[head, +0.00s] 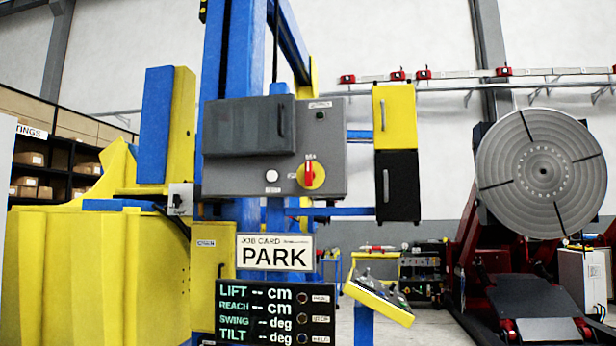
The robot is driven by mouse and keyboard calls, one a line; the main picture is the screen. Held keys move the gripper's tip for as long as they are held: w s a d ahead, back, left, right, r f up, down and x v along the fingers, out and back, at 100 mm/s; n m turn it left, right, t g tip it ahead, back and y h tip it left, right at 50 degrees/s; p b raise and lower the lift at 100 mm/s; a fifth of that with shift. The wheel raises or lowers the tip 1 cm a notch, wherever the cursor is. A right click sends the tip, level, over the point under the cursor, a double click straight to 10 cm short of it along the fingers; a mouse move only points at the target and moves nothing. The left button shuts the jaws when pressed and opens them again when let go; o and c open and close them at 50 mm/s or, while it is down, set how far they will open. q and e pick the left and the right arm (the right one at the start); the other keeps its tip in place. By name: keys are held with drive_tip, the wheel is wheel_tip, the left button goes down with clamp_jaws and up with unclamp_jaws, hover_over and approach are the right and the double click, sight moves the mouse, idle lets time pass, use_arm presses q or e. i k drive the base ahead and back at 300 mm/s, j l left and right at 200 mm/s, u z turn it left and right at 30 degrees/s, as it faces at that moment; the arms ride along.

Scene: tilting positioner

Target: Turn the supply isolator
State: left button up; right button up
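The supply isolator (311,176) is a red handle on a round yellow plate, low on the right of a grey control box (240,178). The handle stands close to upright, with small lettering above it and to its left that is too small to read surely. A white round button (272,176) sits to its left on the same box. A dark grey cover or panel (248,126) is on the box's upper left. Neither of my grippers shows in the head view, and nothing touches the handle.
Blue posts (228,50) carry the box. Yellow and black boxes (396,115) stand to its right. Below are a PARK card (275,252), a dark readout panel (262,312) and a tilted yellow console (379,298). A large grey round plate (541,172) is at right.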

sight(309, 175)
drive_tip(key=i+l, duration=0.2)
drive_tip(key=l, duration=0.15)
drive_tip(key=i+l+u, duration=0.15)
drive_tip(key=l, duration=0.2)
drive_tip(key=i+l, duration=0.2)
drive_tip(key=l, duration=0.15)
drive_tip(key=i+l+u, duration=0.1)
drive_tip(key=l, duration=0.3)
drive_tip(key=i+l+u, duration=0.1)
drive_tip(key=l, duration=0.3)
drive_tip(key=i, duration=0.1)
